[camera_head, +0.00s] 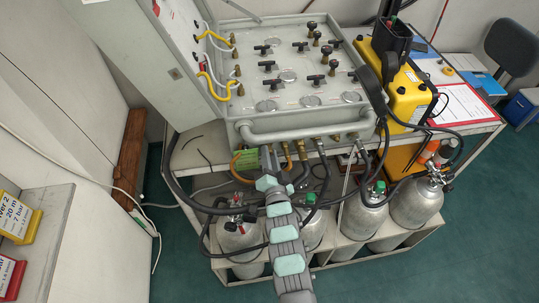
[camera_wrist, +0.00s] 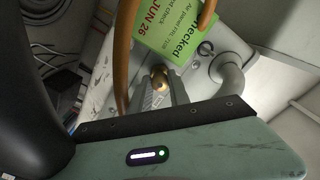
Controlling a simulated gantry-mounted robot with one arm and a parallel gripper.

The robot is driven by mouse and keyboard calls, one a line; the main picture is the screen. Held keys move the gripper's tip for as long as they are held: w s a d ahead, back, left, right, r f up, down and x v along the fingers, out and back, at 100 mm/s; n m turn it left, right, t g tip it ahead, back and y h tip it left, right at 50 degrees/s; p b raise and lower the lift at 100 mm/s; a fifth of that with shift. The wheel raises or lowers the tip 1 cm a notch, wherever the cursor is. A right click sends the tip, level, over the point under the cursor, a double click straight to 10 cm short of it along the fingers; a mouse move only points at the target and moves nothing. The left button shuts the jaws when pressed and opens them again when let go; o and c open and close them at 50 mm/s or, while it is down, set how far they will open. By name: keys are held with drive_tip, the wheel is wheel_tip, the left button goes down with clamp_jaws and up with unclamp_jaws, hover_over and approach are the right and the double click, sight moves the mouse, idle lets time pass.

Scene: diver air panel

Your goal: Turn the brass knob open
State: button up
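The brass knob (camera_wrist: 160,78) shows in the wrist view, on the pale grey face of the air panel, just below a green "checked" tag (camera_wrist: 182,28). My gripper (camera_wrist: 163,88) points at the knob. Its two fingers are apart, one on each side of the knob in the picture; whether they touch it I cannot tell. In the head view my gripper (camera_head: 266,183) is in front of the panel's lower front edge, close to the green tag (camera_head: 247,159). The knob itself is not clear there, behind my gripper and the hoses.
An orange hose (camera_wrist: 122,55) runs left of the knob, and a grey pipe rail (camera_wrist: 230,75) bends to its right. Black hoses and several gas cylinders (camera_head: 360,215) stand below the panel (camera_head: 293,78). A yellow case (camera_head: 408,95) sits at right.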

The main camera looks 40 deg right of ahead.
clamp_jaws()
drive_tip(key=shift+n, duration=0.4)
drive_tip(key=shift+n+b, duration=1.8)
drive_tip(key=shift+n, duration=6.6)
drive_tip(key=shift+d, duration=0.1)
drive_tip(key=shift+o, duration=1.5)
unclamp_jaws()
